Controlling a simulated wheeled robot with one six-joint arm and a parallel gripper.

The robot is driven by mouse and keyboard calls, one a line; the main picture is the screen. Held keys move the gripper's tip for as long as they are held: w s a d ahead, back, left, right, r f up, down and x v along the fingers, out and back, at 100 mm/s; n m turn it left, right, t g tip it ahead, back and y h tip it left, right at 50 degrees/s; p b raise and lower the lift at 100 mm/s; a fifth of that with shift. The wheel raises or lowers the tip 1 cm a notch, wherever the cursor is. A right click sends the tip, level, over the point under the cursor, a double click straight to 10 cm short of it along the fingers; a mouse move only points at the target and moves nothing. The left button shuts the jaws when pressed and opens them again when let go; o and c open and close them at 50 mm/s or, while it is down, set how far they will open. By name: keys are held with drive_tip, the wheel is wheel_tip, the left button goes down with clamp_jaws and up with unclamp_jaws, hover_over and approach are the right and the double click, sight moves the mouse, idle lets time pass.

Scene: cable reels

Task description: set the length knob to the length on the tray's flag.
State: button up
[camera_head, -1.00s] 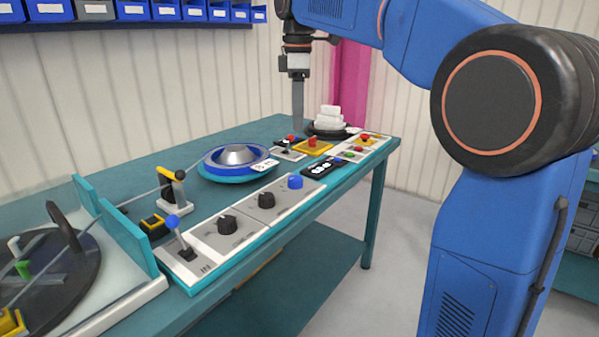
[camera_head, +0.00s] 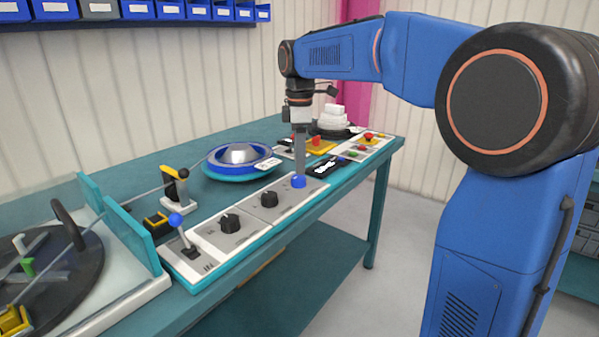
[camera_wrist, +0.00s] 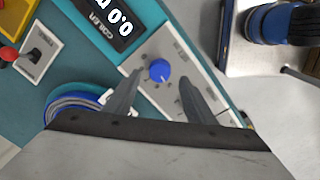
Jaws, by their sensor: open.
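A blue knob (camera_head: 298,181) with a white pointer line stands at the far end of the light control panel (camera_head: 203,262). It also shows in the wrist view (camera_wrist: 160,70). My gripper (camera_head: 300,170) is open and points down right above it; in the wrist view its two fingers (camera_wrist: 159,78) stand apart on either side of the knob. I cannot tell whether they touch it. Two black knobs (camera_head: 230,222) (camera_head: 269,199) sit nearer on the panel; the labels are too small to read. A blue reel (camera_head: 240,157) lies on a teal tray with a white flag (camera_head: 267,164), its text unreadable here.
A blue-topped lever (camera_head: 176,221) stands at the panel's near end. A yellow-and-black guide (camera_head: 174,187) holds a cable behind it.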

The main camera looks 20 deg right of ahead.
sight(299, 177)
drive_tip(key=shift+f, duration=2.25)
drive_tip(key=c, duration=1)
